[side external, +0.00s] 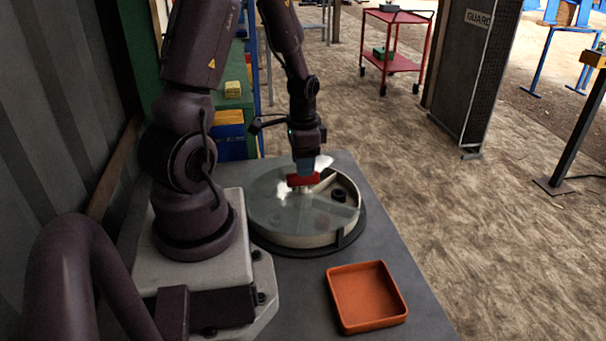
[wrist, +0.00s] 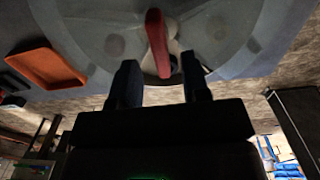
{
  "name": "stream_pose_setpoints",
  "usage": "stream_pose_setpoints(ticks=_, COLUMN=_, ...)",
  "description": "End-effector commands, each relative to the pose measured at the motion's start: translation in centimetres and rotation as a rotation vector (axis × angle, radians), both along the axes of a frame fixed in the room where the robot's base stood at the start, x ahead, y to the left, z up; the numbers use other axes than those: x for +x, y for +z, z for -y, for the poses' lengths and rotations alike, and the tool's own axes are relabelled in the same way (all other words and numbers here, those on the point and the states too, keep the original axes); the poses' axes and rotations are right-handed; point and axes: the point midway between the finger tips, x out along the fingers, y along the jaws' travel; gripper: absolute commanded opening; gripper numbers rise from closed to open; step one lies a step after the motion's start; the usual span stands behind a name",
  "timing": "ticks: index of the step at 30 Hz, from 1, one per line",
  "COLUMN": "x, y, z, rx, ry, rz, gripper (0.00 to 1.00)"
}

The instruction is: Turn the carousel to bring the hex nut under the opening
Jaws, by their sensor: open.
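The round carousel (side external: 290,240) stands on the bench under a cloudy see-through cover (side external: 275,205). A wedge-shaped opening (side external: 345,212) in the cover is at its right side in the side view. A dark ring-like piece (side external: 338,195) shows in that opening; I cannot tell whether it is the hex nut. Faint blurred shapes show through the cover in the wrist view. A red handle (side external: 303,180) stands at the carousel's centre. My gripper (side external: 305,167) is open just above the handle. In the wrist view the handle (wrist: 157,40) lies between and beyond the fingers, apart from both.
An empty orange tray (side external: 367,297) sits on the grey bench (side external: 300,290) in front of the carousel. A dark guard panel (side external: 470,70) and a red cart (side external: 390,65) stand on the floor farther back. The bench beside the tray is clear.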

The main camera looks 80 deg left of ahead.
Motion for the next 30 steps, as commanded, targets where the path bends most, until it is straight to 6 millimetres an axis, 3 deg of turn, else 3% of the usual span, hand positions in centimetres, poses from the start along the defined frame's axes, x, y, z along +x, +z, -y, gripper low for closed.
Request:
stream_pose_setpoints(ticks=7, x=0.0, y=-3.1, z=0.0, rx=-0.001, ry=0.000, rz=-0.001, gripper=0.43)
stream_pose_setpoints(ticks=19, x=0.0, y=-3.7, z=0.0, rx=0.001, ry=0.001, rz=0.001, gripper=0.43)
stream_pose_setpoints(ticks=24, x=0.0, y=-3.7, z=0.0, rx=0.001, ry=0.001, rz=0.001, gripper=0.04)
stream_pose_setpoints(ticks=30, x=0.0, y=-3.7, z=0.0, rx=0.001, ry=0.001, rz=0.001, gripper=0.00)
